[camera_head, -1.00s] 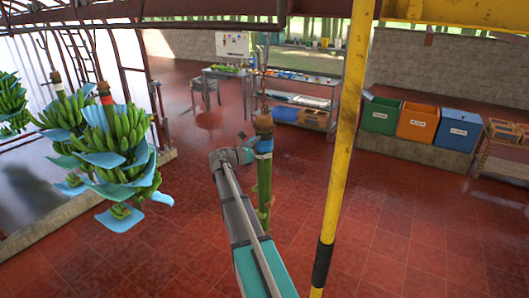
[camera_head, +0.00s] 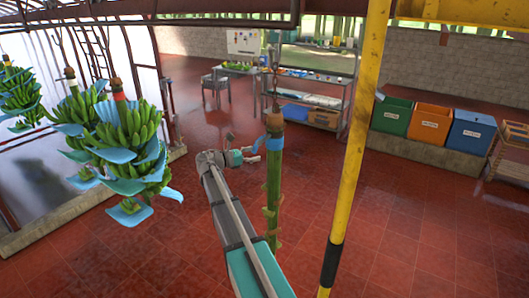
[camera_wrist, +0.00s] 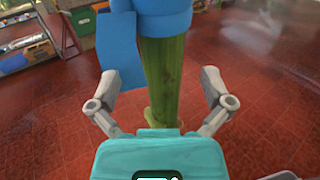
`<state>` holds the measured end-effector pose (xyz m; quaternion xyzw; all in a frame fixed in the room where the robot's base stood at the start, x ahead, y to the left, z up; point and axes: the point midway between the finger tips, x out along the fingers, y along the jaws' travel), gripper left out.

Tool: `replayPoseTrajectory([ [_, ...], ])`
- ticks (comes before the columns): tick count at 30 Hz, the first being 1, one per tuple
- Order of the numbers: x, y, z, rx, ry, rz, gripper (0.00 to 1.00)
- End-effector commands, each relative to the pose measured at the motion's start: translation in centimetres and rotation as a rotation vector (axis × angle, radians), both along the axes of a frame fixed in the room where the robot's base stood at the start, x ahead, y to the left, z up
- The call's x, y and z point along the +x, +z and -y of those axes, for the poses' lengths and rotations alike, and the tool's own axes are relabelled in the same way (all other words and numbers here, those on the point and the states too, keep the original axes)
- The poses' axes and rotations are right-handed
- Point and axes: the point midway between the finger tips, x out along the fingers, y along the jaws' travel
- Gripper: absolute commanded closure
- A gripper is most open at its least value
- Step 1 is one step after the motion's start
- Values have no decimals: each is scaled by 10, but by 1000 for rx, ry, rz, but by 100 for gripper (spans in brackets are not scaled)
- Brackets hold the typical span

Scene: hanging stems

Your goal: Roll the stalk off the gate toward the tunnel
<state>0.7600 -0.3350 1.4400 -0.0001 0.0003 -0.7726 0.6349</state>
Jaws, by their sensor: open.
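The stalk (camera_head: 273,196) is a bare green stem hanging upright, with a brown top and a blue band (camera_head: 275,145) near its upper end. In the wrist view the stalk (camera_wrist: 160,75) stands straight ahead, with a blue wrap (camera_wrist: 165,18) and a loose blue flap to its left. My gripper (camera_head: 255,152) is at the stalk's upper part in the head view. In the wrist view my gripper (camera_wrist: 159,78) is open, one finger on each side of the stalk, with gaps visible. Whether the palm touches it is unclear. I cannot make out the gate or tunnel.
Banana bunches with blue sheets (camera_head: 130,150) hang at the left. A yellow post (camera_head: 355,150) stands to the right of the stalk. Green, orange and blue bins (camera_head: 430,125), a shelf rack (camera_head: 315,85) and a table (camera_head: 235,72) are behind. The red floor between is clear.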

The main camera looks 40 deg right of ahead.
Motion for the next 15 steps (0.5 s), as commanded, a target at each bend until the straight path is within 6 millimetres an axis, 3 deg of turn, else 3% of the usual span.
replayPoseTrajectory([
  [6,5,0,-25,0,0,0,0],
  [15,6,0,-34,0,-2,0,0],
])
